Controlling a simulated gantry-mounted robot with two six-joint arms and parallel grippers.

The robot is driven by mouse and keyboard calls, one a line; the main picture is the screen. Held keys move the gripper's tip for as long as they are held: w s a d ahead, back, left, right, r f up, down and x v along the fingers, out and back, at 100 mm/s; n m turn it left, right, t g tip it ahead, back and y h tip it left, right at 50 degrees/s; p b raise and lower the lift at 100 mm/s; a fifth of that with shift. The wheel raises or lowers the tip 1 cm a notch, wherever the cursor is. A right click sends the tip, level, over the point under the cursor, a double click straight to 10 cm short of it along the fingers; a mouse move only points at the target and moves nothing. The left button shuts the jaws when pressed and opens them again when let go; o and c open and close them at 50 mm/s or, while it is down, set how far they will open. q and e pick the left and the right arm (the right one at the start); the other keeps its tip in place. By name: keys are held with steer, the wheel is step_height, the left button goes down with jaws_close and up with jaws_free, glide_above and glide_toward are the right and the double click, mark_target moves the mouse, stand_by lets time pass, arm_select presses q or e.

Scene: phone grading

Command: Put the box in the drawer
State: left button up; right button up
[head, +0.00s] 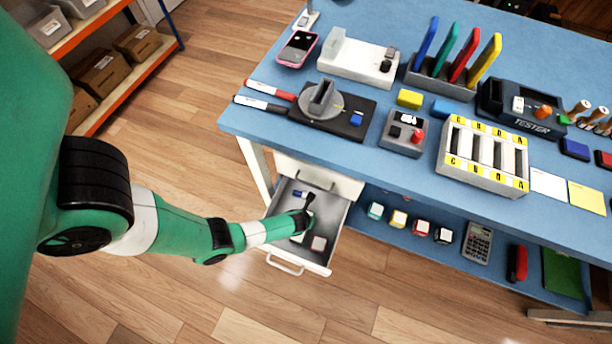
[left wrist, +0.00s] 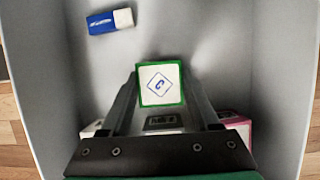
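The box (left wrist: 160,84) is small, with a white top, a green rim and a blue "C" in a diamond. It sits between the fingertips of my left gripper (left wrist: 160,92), which look closed against its sides. The gripper (head: 308,203) is inside the open grey drawer (head: 335,218) under the bench; the drawer's wall also fills the right of the left wrist view (left wrist: 278,70). I cannot tell whether the box touches the drawer floor. The box cannot be made out in the head view. My right gripper is not in view.
A blue-and-white eraser (left wrist: 110,21) lies at the drawer's back left. A pink-edged box (left wrist: 238,126) and a whitish item (left wrist: 92,128) lie near its front. Several small boxes (head: 398,219) stand on the shelf to the right. The blue bench top (head: 255,118) is crowded above.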

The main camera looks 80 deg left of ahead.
arm_select(q)
steer(key=o, duration=0.4)
steer(key=shift+o, duration=0.2)
steer(key=shift+r+p, duration=0.3)
steer(key=p+v, duration=0.9)
steer(key=v, duration=0.2)
steer(key=shift+r, duration=0.35)
steer(key=shift+d, duration=0.1)
